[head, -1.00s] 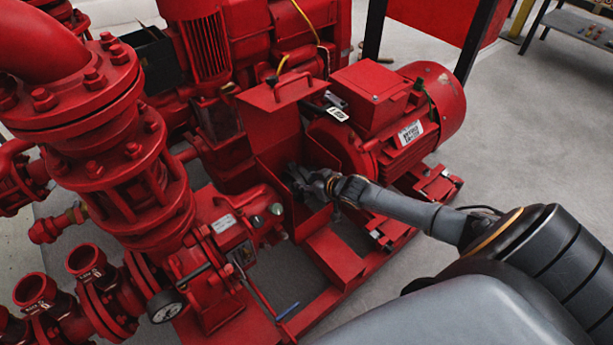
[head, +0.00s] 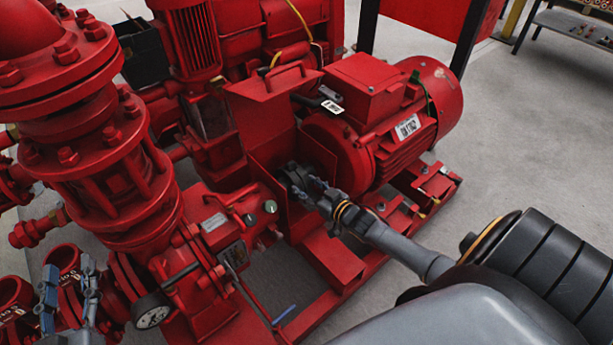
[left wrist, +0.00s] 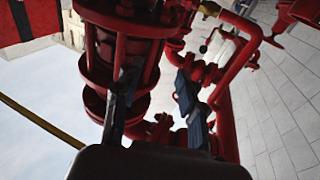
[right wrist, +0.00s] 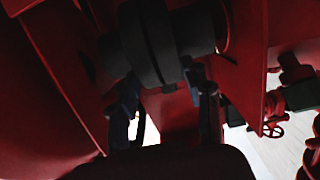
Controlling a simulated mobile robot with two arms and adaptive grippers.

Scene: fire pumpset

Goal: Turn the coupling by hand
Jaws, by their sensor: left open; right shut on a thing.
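The coupling (right wrist: 150,45) is a dark, ribbed cylinder on the shaft between the red pump and the red motor (head: 400,110). In the head view it sits inside the red guard housing (head: 262,110), mostly hidden by my right gripper (head: 298,182). In the right wrist view my right gripper (right wrist: 165,90) has a finger on either side of the coupling and is shut on it; the exact contact is too dark to make out. My left gripper (head: 68,295) is open and empty at the lower left, by the red pipework; it also shows in the left wrist view (left wrist: 160,95).
A large red flanged pipe (head: 100,170) stands at the left. A pressure gauge (head: 151,310) and the pump body (head: 215,225) lie between my grippers. The red base frame (head: 345,265) runs under the motor. The grey floor (head: 530,150) at the right is clear.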

